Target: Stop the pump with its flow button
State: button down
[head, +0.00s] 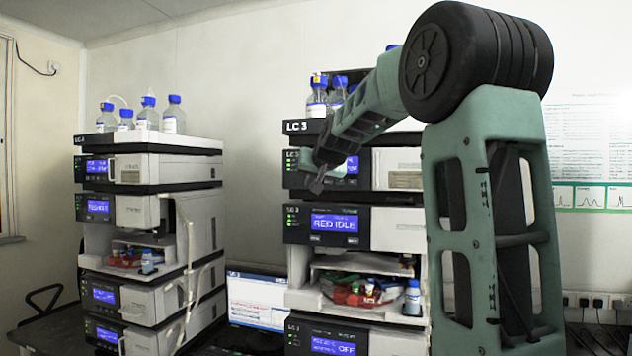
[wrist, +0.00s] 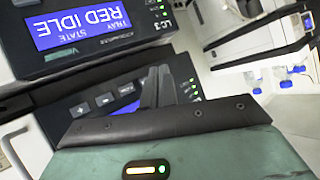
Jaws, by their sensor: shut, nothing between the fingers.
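The panel that my gripper faces is on the upper module (head: 300,170) of the LC 3 stack; I take it for the pump. Its blue display (head: 352,166) is partly hidden by my gripper. In the wrist view, which is upside down, a row of small dark buttons (wrist: 103,100) shows beside that display (wrist: 127,107), one with a plus sign. Their labels are too small to read. My gripper (head: 318,184) is shut and empty in front of this panel. In the wrist view its fingertips (wrist: 160,72) lie beside the buttons; I cannot tell whether they touch.
Below is a module reading RED IDLE (head: 335,224), then an open bay with red and blue items (head: 362,292) and a module reading OFF (head: 332,346). Blue-capped bottles (head: 318,97) stand on top. A similar stack (head: 150,165) stands left, with a monitor (head: 256,308) between.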

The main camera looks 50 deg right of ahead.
jog(key=shift+w+d, duration=0.25)
jog(key=shift+d, duration=0.3)
jog(key=shift+w+d, duration=0.2)
jog(key=shift+d, duration=0.3)
jog(key=shift+d, duration=0.1)
dwell(1.3)
jog(key=shift+w+d, duration=0.2)
jog(key=shift+d, duration=0.1)
jog(key=shift+w+d, duration=0.1)
jog(key=shift+d, duration=0.25)
dwell(0.6)
jog(key=shift+a+b, duration=0.1)
jog(key=shift+b, duration=0.2)
jog(key=shift+s+a, duration=0.3)
jog(key=shift+a, duration=0.35)
jog(key=shift+a, duration=0.1)
jog(key=shift+s+a+b, duration=0.2)
jog(key=shift+s+a, duration=0.1)
jog(key=shift+a, duration=0.45)
jog(key=shift+s+a+b, duration=0.2)
jog(key=shift+s+a, duration=0.15)
jog(key=shift+a, duration=0.4)
jog(key=shift+s+a+b, duration=0.2)
jog(key=shift+s+a, duration=0.1)
jog(key=shift+a, duration=0.45)
